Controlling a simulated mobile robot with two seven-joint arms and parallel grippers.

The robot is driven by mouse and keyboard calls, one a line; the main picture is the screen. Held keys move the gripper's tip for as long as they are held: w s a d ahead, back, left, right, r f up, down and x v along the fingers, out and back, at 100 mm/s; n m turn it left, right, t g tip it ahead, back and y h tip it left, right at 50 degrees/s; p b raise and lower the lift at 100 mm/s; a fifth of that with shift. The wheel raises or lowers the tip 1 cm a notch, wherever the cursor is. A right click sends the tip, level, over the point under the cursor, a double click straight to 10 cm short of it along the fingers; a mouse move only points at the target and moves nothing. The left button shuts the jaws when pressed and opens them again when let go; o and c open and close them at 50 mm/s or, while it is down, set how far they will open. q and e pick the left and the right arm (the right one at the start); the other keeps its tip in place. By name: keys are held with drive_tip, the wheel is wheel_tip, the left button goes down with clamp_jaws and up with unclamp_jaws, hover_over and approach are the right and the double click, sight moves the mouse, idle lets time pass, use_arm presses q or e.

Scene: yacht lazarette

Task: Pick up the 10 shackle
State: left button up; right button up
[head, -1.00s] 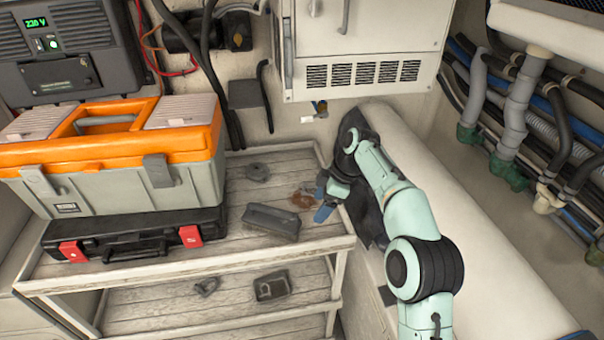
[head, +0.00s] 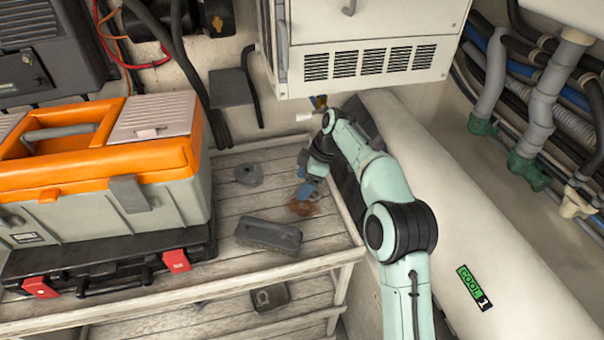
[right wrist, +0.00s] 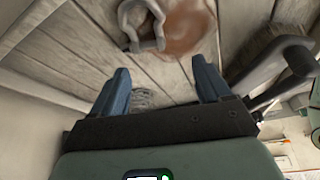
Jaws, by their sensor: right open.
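A grey metal U-shaped shackle (right wrist: 140,25) lies on the wooden shelf boards at the top of the right wrist view, beside a rust-brown stain (right wrist: 187,25). Any size mark on it is not readable. My right gripper (right wrist: 162,82) is open, with its two blue fingers apart and nothing held between them. The shackle lies ahead of the fingertips, apart from them. In the head view my right gripper (head: 308,185) is over the right end of the top shelf, by the stain; I cannot make out the shackle there. My left gripper is not in view.
On the top shelf (head: 225,205) are a dark brush-like block (head: 268,235), a small dark grey item (head: 249,174) and an orange-and-grey toolbox (head: 110,175) on a black case. A dark item (head: 270,297) lies on the lower shelf. A white cabinet (head: 365,45) hangs behind.

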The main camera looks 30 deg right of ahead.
drive_tip(key=x, duration=0.3)
drive_tip(key=shift+w+d+f, duration=0.15)
drive_tip(key=shift+d+f, duration=0.15)
drive_tip(key=shift+f, duration=0.05)
drive_tip(key=c, duration=1.2)
drive_tip(key=shift+r, duration=0.1)
